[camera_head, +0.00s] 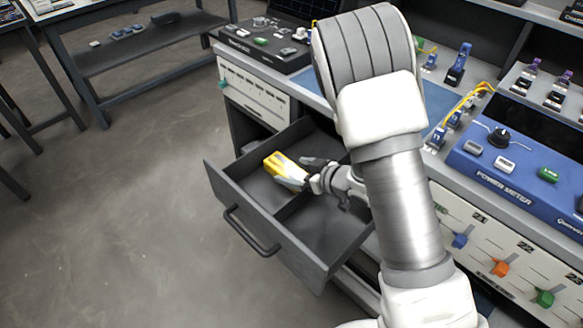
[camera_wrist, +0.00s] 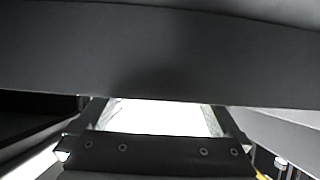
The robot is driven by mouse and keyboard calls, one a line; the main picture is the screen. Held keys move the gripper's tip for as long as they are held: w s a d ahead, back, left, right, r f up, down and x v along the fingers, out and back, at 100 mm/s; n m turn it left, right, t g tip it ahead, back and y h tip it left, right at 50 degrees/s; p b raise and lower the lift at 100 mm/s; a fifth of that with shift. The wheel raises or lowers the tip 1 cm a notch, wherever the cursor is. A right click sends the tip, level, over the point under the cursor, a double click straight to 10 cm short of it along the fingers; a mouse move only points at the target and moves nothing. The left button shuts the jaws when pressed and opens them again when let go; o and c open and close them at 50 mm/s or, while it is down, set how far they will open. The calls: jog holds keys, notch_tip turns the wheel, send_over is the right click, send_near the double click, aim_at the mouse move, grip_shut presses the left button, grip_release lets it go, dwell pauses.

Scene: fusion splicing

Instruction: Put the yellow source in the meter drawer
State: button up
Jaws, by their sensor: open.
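The yellow source (camera_head: 279,162), a yellow block with a pale grey-blue lower part, is in the open meter drawer (camera_head: 247,204), in or just over its far-left part near a divider. Whether it rests on the drawer floor is unclear. My gripper (camera_head: 306,175) is in the drawer area, right beside the source, with its jaws open. Whether the fingers touch the source cannot be told. In the wrist view, both fingers (camera_wrist: 160,118) stand apart with a bright white area between them. A dark band crosses above them, and the yellow source is not clearly seen there.
The drawer's front wall with its handle (camera_head: 250,232) sticks out over open floor. A blue power meter (camera_head: 515,170) stands on the bench at right, above a panel with coloured knobs (camera_head: 500,268). A black instrument (camera_head: 262,42) is at the back. My arm hides the middle of the bench.

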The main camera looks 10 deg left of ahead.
jog(key=p+v, duration=0.1)
jog(key=v, duration=0.5)
jog(key=shift+a, duration=0.1)
